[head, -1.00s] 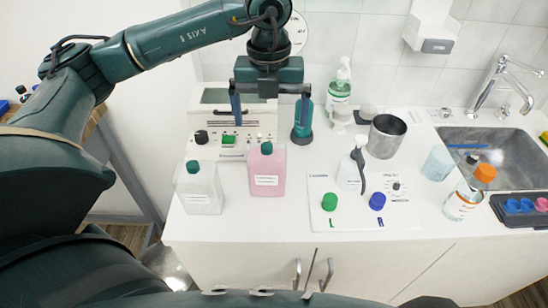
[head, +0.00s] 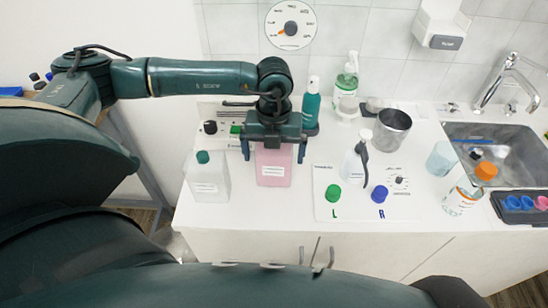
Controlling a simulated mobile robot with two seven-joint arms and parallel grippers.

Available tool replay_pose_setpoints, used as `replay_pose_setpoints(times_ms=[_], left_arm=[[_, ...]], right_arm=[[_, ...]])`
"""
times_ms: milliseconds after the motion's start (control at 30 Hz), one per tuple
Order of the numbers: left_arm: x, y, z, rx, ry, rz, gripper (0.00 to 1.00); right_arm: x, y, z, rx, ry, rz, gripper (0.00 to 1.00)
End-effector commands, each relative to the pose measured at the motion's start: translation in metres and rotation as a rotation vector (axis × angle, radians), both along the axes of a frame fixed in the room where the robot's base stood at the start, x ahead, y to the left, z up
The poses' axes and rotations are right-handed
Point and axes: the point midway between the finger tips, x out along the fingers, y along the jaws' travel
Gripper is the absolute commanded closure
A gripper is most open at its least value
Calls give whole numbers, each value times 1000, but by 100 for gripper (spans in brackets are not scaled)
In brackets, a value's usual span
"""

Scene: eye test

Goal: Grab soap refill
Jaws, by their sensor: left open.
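A pink bottle (head: 273,174) with a white label, likely the soap refill, stands upright on the counter. A clear bottle with whitish contents (head: 207,183) and a dark green cap stands just left of it. My left gripper (head: 274,154) points down over the pink bottle, in line with it in the head view. Its jaws are open, one finger to each side of the bottle's upper part. I cannot tell whether they touch it. The gripper hides the bottle's cap. My right gripper is not in view.
A white board (head: 345,210) with green and blue caps and a spray bottle (head: 354,165) lies to the right. Behind are a teal bottle (head: 311,107), a pump bottle (head: 347,75) and a metal cup (head: 391,129). A sink (head: 512,158) is far right.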

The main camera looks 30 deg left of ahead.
Motion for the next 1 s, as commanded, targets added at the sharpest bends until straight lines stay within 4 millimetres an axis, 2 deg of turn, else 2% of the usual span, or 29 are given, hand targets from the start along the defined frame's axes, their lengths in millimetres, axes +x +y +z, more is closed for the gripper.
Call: replay_pose_setpoints(times_ms=[267,833,1000], left_arm=[[0,0,-3,-1,-2,-1,1],[0,0,-3,-1,-2,-1,47],[1,0,-3,-1,-2,0,48]], right_arm=[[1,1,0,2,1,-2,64],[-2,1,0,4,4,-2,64],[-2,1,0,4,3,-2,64]])
